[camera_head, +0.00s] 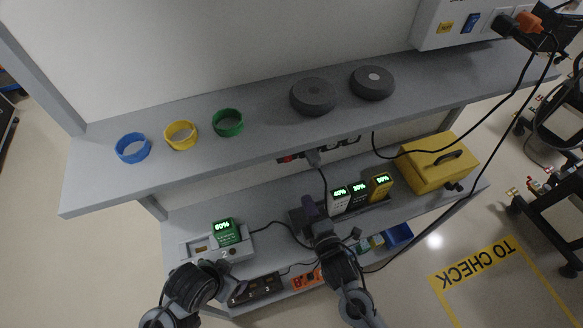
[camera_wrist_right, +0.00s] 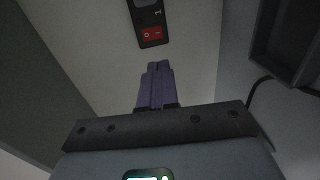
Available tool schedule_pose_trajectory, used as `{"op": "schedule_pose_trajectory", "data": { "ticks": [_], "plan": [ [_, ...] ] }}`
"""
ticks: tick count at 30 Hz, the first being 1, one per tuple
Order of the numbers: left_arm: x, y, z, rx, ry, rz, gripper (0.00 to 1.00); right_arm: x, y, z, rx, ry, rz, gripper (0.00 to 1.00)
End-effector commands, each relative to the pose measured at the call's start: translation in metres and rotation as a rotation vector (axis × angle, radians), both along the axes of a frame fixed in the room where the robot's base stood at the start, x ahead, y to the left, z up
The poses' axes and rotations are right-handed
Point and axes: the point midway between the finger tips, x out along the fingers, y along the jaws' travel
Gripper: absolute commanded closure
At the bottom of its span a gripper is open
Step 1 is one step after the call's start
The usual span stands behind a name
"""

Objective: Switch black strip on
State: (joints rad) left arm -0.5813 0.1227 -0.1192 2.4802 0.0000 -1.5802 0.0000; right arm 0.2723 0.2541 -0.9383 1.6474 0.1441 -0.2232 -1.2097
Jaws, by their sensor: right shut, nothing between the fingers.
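A black strip (camera_head: 347,143) is mounted on the wall under the upper shelf, with a plug in it and a red spot near its left end. In the right wrist view a black strip (camera_wrist_right: 148,12) ends in a red rocker switch (camera_wrist_right: 151,34) marked O and I. I cannot tell which side is pressed.
Rings and two dark discs (camera_head: 313,96) lie on the upper shelf (camera_head: 265,131). Below are a green device (camera_head: 226,232), several upright chargers (camera_head: 340,199), a yellow case (camera_head: 434,163) and an orange strip (camera_head: 306,279). Black cables hang on the right.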

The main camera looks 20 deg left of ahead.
Motion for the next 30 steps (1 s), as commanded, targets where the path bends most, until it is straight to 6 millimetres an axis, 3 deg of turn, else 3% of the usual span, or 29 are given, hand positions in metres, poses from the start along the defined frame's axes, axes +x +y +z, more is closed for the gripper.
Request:
{"op": "schedule_pose_trajectory", "data": {
  "ticks": [9, 21, 30],
  "plan": [
    [0.001, -0.003, -0.003, -0.010, -0.001, 0.005, 0.22, 0.022, 0.019, -0.004, 0.002, -0.002, 0.001, 1.00],
    [0.001, -0.001, -0.063, -0.002, 0.000, 0.000, 0.22, 0.075, 0.066, -0.017, 0.003, -0.002, 0.001, 1.00],
    [0.001, 0.001, -0.087, 0.004, -0.001, -0.003, 0.22, 0.099, 0.085, -0.018, 0.001, -0.002, 0.000, 1.00]
  ]
}}
